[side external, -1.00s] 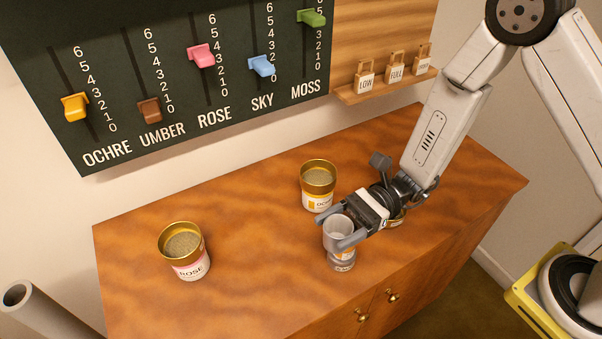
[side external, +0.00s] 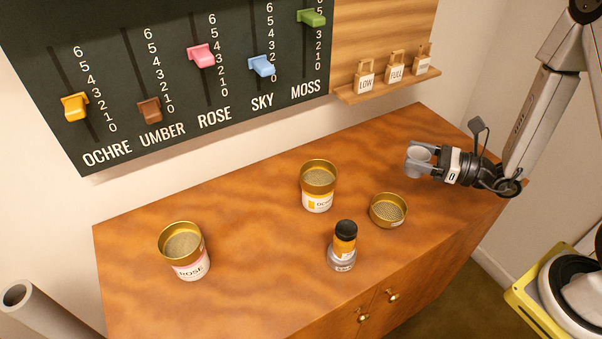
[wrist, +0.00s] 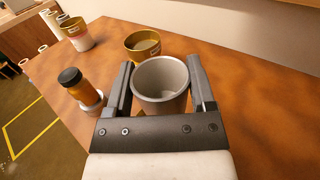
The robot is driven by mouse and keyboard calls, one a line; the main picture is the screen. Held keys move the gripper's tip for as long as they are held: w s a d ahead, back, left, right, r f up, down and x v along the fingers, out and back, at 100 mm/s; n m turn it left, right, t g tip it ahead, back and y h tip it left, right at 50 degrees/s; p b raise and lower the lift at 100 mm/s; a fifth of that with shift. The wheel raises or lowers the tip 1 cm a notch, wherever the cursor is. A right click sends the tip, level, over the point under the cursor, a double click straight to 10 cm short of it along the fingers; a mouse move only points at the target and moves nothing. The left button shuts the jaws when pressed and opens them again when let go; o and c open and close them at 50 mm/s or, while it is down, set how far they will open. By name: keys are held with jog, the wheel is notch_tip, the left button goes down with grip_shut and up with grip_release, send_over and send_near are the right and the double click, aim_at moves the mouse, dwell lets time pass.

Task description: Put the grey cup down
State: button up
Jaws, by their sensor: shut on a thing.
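The grey cup (side external: 418,158) is held between the two fingers of my gripper (side external: 416,160), over the right end of the wooden cabinet top. In the wrist view, the cup (wrist: 161,84) stands between the fingers with its open mouth up, and the inside that shows looks empty. My gripper (wrist: 160,85) is shut on it. Whether the cup's base touches the wood is hard to tell.
A low gold tin (side external: 388,211) is left of the cup. A black-capped bottle (side external: 343,247) stands near the front edge. An ochre-labelled tin (side external: 318,187) and a rose-labelled tin (side external: 186,252) stand further left. The wood (side external: 260,240) between them is bare.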

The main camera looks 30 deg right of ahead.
jog(key=s+d+m+t+h, duration=0.1)
jog(key=d+m+t+h, duration=0.1)
jog(key=d, duration=0.4)
jog(key=shift+s+d+m+h, duration=0.15)
jog(key=shift+s+m+h, duration=0.2)
jog(key=shift+h, duration=0.55)
jog(key=shift+w, duration=0.2)
jog(key=w+f, duration=0.2)
jog(key=w, duration=0.2)
jog(key=w+d+f, duration=0.1)
jog(key=w+f, duration=0.2)
jog(key=w, duration=0.1)
jog(key=w+f, duration=0.3)
jog(key=w, duration=0.1)
jog(key=shift+w+d+f, duration=0.15)
jog(key=shift+d+f, duration=0.1)
jog(key=shift+d, duration=0.1)
jog(key=shift+w+f, duration=0.45)
jog(key=shift+w+d+f, duration=0.1)
jog(key=shift+w+f, duration=0.15)
jog(key=shift+f, duration=1.6)
jog(key=shift+f, duration=0.15)
